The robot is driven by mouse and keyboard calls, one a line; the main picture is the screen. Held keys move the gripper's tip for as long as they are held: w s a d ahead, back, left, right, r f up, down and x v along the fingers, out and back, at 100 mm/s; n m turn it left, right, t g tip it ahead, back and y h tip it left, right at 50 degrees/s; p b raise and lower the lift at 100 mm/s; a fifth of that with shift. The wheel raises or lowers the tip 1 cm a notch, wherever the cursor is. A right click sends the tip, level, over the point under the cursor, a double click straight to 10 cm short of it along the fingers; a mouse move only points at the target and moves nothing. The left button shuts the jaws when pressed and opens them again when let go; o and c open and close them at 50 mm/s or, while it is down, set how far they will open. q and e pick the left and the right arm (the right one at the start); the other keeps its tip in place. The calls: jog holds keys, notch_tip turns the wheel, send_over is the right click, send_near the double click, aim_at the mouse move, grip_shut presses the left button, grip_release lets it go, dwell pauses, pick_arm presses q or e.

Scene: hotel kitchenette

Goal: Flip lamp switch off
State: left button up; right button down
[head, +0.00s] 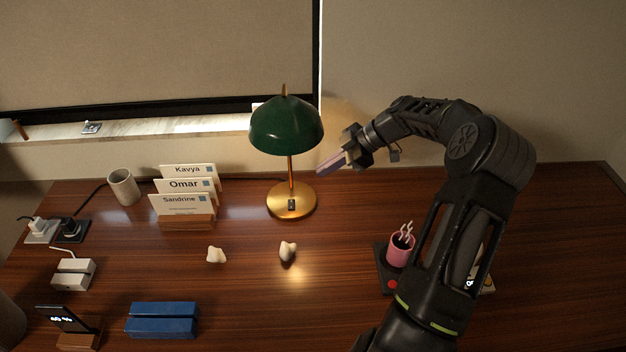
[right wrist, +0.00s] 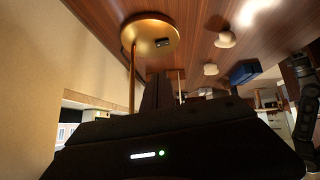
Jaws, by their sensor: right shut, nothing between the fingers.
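The lamp (head: 286,130) has a green dome shade, a thin brass stem and a round brass base (head: 280,207) on the wooden desk. A small dark switch (head: 292,204) sits on the front of the base; it also shows in the right wrist view (right wrist: 162,42). The lamp looks lit, with a warm glow on the desk and the wall. My right gripper (head: 328,165) is shut and empty, just right of the stem and above the base, apart from the switch. In the right wrist view its fingers (right wrist: 158,92) point toward the desk items.
Name cards (head: 184,185) in a wooden holder and a white mug (head: 123,187) stand left of the lamp. Two small white objects (head: 287,252) lie in front. A pink cup (head: 400,249) is beside my right arm. A blue block (head: 162,320) lies at the front left.

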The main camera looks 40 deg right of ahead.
jog(key=b, duration=0.2)
send_over(291, 201)
jog(key=s+d, duration=0.2)
jog(key=f, duration=0.7)
jog(key=shift+a+f, duration=0.15)
jog(key=shift+a, duration=0.05)
jog(key=shift+d+f, duration=0.2)
jog(key=shift+f, duration=1)
jog(key=shift+w+f, duration=0.1)
jog(key=shift+f, duration=0.4)
jog(key=shift+d, duration=0.1)
